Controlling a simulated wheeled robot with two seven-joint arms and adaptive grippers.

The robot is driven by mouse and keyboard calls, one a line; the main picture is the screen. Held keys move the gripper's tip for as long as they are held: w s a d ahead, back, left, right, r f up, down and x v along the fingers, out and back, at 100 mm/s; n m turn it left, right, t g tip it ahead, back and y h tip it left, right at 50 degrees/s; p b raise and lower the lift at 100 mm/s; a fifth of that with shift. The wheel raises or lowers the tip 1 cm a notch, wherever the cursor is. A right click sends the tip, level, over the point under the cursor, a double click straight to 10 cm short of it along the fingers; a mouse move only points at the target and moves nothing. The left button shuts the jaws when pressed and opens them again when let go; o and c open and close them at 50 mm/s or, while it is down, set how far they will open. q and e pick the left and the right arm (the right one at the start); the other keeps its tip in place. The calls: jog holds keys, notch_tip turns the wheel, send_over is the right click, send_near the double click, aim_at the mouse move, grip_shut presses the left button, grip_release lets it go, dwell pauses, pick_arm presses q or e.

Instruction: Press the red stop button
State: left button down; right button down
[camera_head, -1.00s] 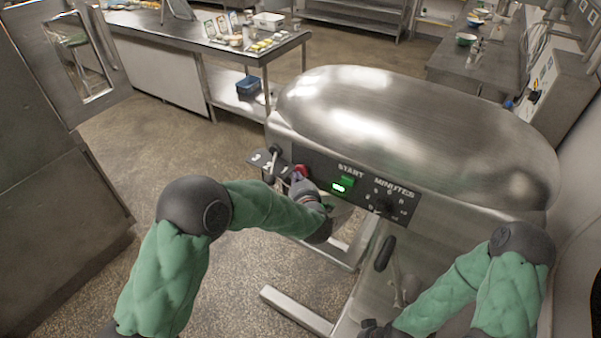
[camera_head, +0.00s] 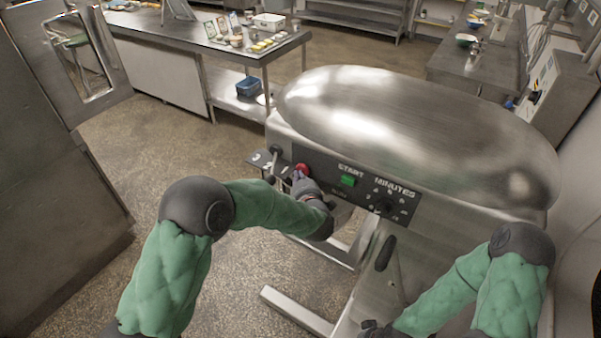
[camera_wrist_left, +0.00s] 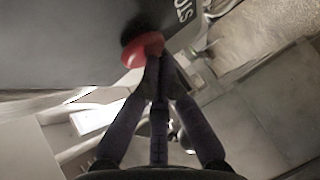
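The red stop button (camera_head: 302,168) sits on the dark control panel of a large steel mixer-like machine (camera_head: 400,125), left of the green START button (camera_head: 347,181). The green button looks unlit. My left gripper (camera_head: 298,178) is at the red button, its fingers brought together. In the left wrist view, the closed fingertips of my left gripper (camera_wrist_left: 157,66) meet the red button (camera_wrist_left: 142,50) and seem to touch its face. Nothing is held between them. My right gripper (camera_head: 374,328) shows only in part at the bottom edge, low in front of the machine; its fingers cannot be made out.
A dial marked MINUTES (camera_head: 384,206) is right of the green button. A black-knobbed lever (camera_head: 277,151) stands close left of the red button. A steel table (camera_head: 180,32) with small items is behind at the left. Open floor (camera_head: 165,140) lies left of the machine.

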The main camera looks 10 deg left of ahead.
pick_arm(q)
jog(key=shift+r, duration=0.1)
jog(key=shift+s+a, duration=0.25)
jog(key=shift+s, duration=0.5)
jog(key=shift+s+a+b, duration=0.15)
jog(key=shift+s+a, duration=0.15)
jog(key=shift+s, duration=0.5)
jog(key=shift+s+a+b, duration=0.15)
jog(key=shift+s+a, duration=0.15)
jog(key=shift+s, duration=0.5)
jog(key=shift+s+a+b, duration=0.15)
jog(key=shift+s+a, duration=0.15)
jog(key=shift+s, duration=0.5)
